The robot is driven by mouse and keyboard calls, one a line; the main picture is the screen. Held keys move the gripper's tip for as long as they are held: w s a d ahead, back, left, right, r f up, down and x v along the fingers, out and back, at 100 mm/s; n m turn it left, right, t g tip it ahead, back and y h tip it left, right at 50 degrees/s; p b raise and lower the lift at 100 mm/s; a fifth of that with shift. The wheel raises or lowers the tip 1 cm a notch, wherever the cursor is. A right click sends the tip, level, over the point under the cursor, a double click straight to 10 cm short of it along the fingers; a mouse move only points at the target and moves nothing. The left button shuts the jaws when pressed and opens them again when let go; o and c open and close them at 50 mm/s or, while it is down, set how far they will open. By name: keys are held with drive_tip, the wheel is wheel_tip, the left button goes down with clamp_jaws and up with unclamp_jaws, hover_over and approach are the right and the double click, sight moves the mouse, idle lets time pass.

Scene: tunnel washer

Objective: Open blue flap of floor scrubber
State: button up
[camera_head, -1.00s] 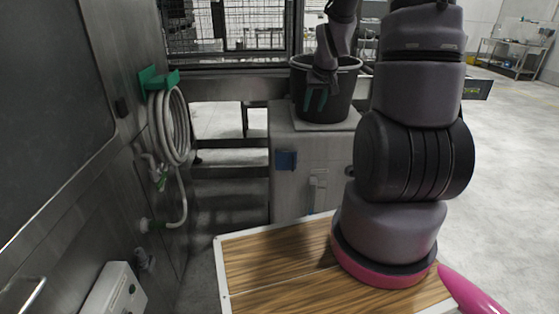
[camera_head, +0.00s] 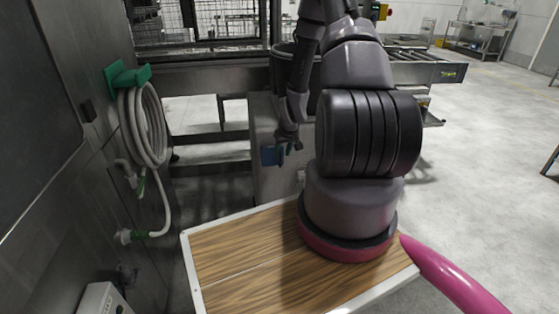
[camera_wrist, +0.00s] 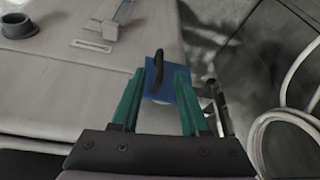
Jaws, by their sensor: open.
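The blue flap (camera_head: 271,156) shows on the left edge of the grey machine body (camera_head: 265,120) in the head view. In the wrist view the blue flap (camera_wrist: 160,82) lies just beyond my fingertips, with a dark curved handle (camera_wrist: 156,70) on it. My gripper (camera_head: 289,140) is close beside the flap in the head view. In the wrist view its two green fingers (camera_wrist: 160,72) are apart, with the flap and handle showing in the gap between them. I cannot tell whether a finger touches the flap. My arm hides much of the machine.
A coiled grey hose (camera_head: 146,125) hangs from a green holder (camera_head: 127,76) on the metal wall at left. A dark bucket (camera_head: 284,62) stands on the machine, partly behind my arm. Open floor (camera_head: 480,150) lies to the right.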

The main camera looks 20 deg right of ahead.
sight(280, 164)
drive_tip(key=shift+x, duration=2.75)
clamp_jaws()
